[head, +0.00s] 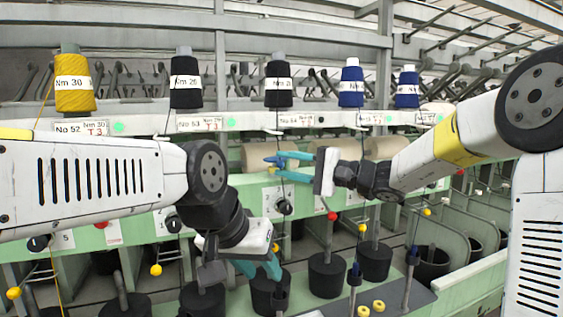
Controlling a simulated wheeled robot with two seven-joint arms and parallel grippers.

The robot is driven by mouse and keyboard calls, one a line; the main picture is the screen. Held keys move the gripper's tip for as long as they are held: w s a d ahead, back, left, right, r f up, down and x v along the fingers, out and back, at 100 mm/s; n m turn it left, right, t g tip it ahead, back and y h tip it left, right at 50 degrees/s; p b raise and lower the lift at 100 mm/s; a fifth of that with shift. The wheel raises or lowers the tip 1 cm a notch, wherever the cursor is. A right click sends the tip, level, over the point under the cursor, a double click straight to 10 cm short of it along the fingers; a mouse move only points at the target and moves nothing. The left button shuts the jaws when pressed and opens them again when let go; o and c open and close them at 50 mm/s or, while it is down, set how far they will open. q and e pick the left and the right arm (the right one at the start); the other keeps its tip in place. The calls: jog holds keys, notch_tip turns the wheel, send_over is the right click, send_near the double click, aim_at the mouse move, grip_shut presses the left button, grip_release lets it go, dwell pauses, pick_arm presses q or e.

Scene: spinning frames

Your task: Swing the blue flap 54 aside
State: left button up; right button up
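I cannot clearly pick out a blue flap marked 54; it may be hidden behind my grippers or too small to tell. My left gripper (262,272) points down, its teal fingers apart, just above a dark pot (262,293) in the lower middle. Nothing shows between its fingers. My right gripper (273,165) points left, its teal fingers apart, in front of the green rail near the thread under the second black cone (279,82). I cannot tell whether it touches that thread.
A yellow cone (75,85), another black cone (186,80) and two blue cones (351,84) stand along the top shelf. Dark pots (326,275) and thin spindles crowd the lower area. Small yellow rings (378,306) lie on the grey front ledge.

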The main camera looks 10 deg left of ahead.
jog(key=x, duration=0.5)
jog(key=shift+a, duration=0.15)
grip_shut()
dwell(1.3)
